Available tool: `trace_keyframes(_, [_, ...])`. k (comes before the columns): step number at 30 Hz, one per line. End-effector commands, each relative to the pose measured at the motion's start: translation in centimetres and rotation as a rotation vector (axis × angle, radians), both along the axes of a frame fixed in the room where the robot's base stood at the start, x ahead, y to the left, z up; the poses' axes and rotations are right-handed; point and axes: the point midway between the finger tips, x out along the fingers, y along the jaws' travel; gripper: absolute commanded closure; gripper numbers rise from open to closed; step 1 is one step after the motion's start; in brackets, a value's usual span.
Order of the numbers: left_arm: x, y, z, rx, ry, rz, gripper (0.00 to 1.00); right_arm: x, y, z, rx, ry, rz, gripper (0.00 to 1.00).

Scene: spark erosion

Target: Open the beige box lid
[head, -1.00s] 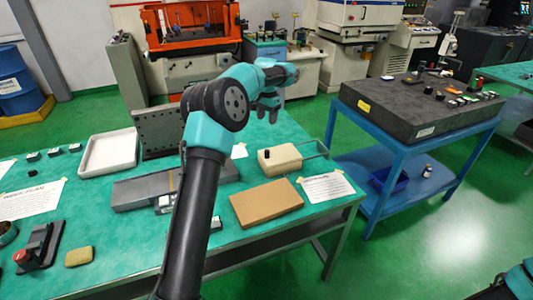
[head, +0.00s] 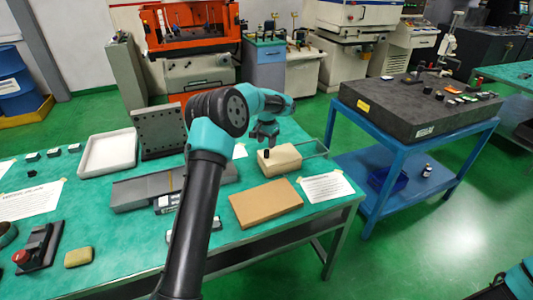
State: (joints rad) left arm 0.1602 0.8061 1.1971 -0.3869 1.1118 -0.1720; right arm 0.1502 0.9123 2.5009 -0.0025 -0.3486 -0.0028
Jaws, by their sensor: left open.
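The beige box (head: 284,161) sits near the back right edge of the green table, its lid shut, with a small black knob (head: 266,154) on top toward its left side. A clear, thin-edged frame or tray (head: 312,148) stands right behind it. My left gripper (head: 264,142) is open, pointing down just above and behind the knob, and looks apart from it. My right gripper is out of view; only a bit of that arm shows at the bottom right corner.
A flat brown board (head: 265,203) lies in front of the box, with a printed sheet (head: 327,187) to its right. A white tray (head: 108,155) and dark angle plate (head: 158,132) stand left. A blue cart (head: 400,150) with a black slab stands right, across a gap.

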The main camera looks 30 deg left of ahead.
Motion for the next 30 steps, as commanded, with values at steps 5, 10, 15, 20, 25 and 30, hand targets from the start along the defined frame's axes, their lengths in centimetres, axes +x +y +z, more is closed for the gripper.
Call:
trace_keyframes(5, [0.0, 0.0, -3.2, 0.000, 0.002, -0.001, 0.48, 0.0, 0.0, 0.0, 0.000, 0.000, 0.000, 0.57])
trace_keyframes(10, [0.0, 0.0, -5.3, 0.000, 0.002, -0.001, 0.48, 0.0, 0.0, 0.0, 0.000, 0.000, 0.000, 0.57])
trace_keyframes(15, [0.0, 0.0, -6.1, 0.001, 0.000, 0.000, 0.48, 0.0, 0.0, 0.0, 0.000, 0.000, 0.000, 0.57])
trace_keyframes(20, [0.0, 0.0, -6.2, 0.001, -0.001, 0.000, 0.48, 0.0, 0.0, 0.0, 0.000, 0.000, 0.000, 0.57])
trace_keyframes(25, [0.0, 0.0, -6.2, 0.001, -0.001, 0.000, 0.55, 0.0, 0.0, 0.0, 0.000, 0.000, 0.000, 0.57])
trace_keyframes(30, [0.0, 0.0, -6.2, 0.000, 0.000, 0.000, 0.71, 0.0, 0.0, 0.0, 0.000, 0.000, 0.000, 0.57])
